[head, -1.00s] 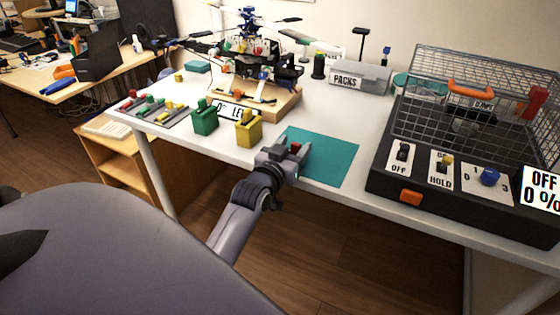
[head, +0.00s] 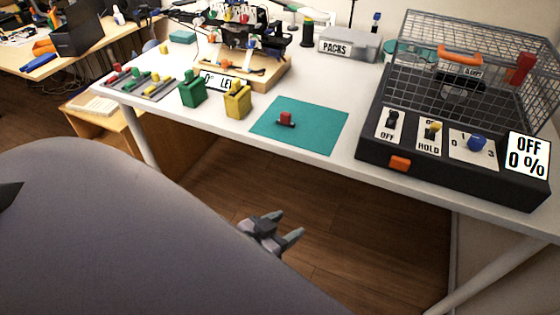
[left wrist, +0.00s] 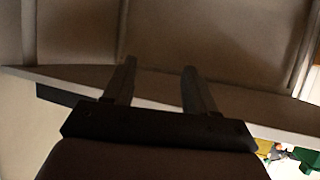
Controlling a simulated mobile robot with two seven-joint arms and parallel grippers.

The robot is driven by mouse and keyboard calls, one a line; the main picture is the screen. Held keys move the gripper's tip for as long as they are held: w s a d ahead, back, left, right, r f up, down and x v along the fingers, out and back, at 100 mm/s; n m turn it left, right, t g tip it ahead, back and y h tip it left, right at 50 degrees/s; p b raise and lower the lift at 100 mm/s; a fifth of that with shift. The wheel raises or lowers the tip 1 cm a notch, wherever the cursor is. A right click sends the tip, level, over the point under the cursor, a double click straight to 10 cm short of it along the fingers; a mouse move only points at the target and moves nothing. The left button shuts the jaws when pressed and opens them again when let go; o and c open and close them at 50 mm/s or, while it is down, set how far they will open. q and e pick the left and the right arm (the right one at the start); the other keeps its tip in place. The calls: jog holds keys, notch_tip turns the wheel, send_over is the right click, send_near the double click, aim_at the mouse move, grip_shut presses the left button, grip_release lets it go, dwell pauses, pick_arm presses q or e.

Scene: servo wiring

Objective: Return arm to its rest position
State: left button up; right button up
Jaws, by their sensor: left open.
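My left gripper (head: 284,228) is open and empty in the head view. It hangs in front of the table, below its front edge, and is apart from everything on it. Its two spread fingers also show in the left wrist view (left wrist: 158,82), with nothing between them. A small red piece with a dark base (head: 286,119) stands on the teal mat (head: 322,137) on the white table (head: 213,121). My right gripper is in neither view.
A black box with a wire cage (head: 372,148) stands at the table's right. A green block (head: 192,92), a yellow block (head: 237,104), a grey strip of coloured pieces (head: 138,86) and a helicopter model on a wooden base (head: 262,78) stand left of the mat. Floor below is clear.

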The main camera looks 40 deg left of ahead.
pick_arm(q)
jog(key=s+d+f+m+g+h, duration=0.1)
jog(key=s+d+f+g, duration=0.1)
jog(key=s+d+f, duration=0.2)
jog(key=shift+s+d+f+h, duration=0.25)
jog(key=shift+s+f, duration=0.25)
jog(key=shift+s, duration=0.75)
notch_tip(320, 180, up, 8)
jog(key=a+p, duration=0.1)
jog(key=p, duration=0.8)
jog(key=shift+s+a+f+p, duration=0.15)
jog(key=shift+s+p, duration=0.15)
jog(key=shift+p, duration=0.05)
jog(key=shift+c, duration=1.3)
